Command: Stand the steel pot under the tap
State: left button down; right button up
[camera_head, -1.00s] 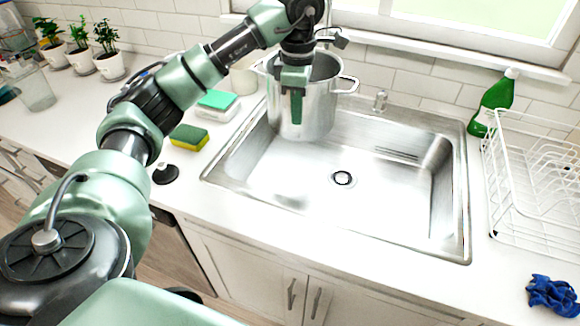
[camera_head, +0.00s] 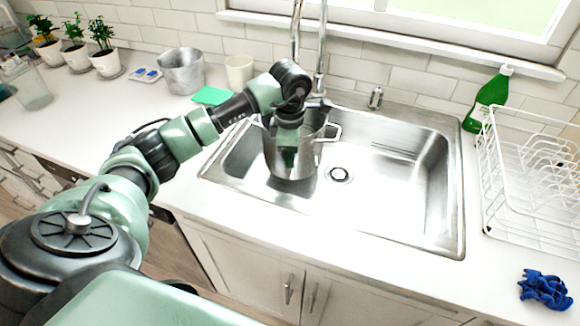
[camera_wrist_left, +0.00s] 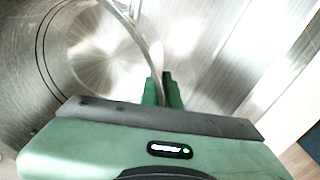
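The steel pot (camera_head: 307,158) is upright in the left part of the steel sink (camera_head: 405,190); I cannot tell if its base touches the sink floor. My left gripper (camera_head: 289,158) points down and is shut on the pot's near wall. In the left wrist view the green fingers (camera_wrist_left: 163,92) pinch the pot's rim, with the pot's round inside (camera_wrist_left: 95,55) to the left. The tap (camera_head: 321,60) rises behind the pot; my arm hides part of it and of the pot's opening. My right gripper is not in view.
A white dish rack (camera_head: 530,180) and green bottle (camera_head: 487,98) stand right of the sink. A metal bucket (camera_head: 182,72), a cream cup (camera_head: 239,72) and a green sponge (camera_head: 211,95) are on the left counter. The sink's right half is empty.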

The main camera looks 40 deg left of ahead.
aim_at(290, 178)
pick_arm(q)
notch_tip(290, 178, down, 4)
jog(key=shift+r+p, duration=0.25)
jog(key=shift+p, duration=0.1)
jog(key=shift+w+f, duration=0.1)
jog(key=shift+f, duration=0.2)
jog(key=shift+f, duration=0.15)
jog(key=c, duration=1.7)
grip_release()
jog(key=shift+s, duration=0.2)
